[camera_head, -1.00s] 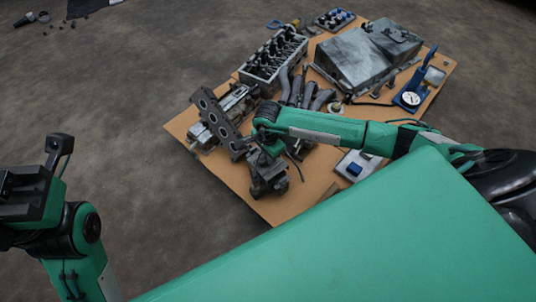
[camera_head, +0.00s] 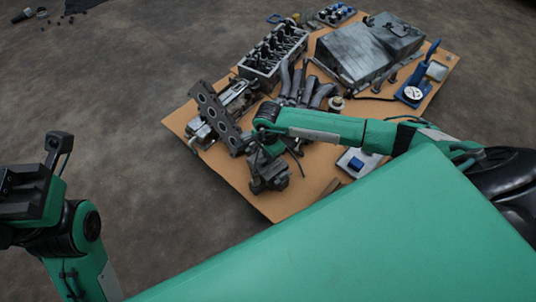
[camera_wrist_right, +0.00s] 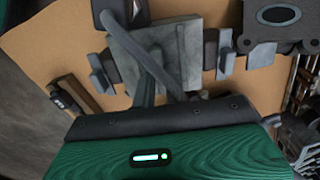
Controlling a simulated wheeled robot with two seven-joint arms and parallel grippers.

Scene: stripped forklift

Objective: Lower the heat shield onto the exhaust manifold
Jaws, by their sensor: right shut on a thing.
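My right gripper (camera_head: 267,155) is over the near-left part of the board. In the right wrist view it is shut on a grey plate (camera_wrist_right: 150,60), which looks like the heat shield. In the head view I cannot clearly separate the shield from the dark metal parts around the gripper. A bundle of curved grey pipes (camera_head: 303,92), manifold-like, lies behind the wrist. A dark plate with round ports (camera_head: 219,117) stands tilted left of the gripper. I cannot tell which is the exhaust manifold. My left gripper (camera_head: 28,195) is at the left edge, its jaws unclear.
A cylinder head (camera_head: 273,52) and a large grey metal cover (camera_head: 368,52) stand at the back of the brown board (camera_head: 315,188). A blue gauge stand (camera_head: 412,94) is at the right. A small blue part (camera_head: 356,165) lies near my forearm.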

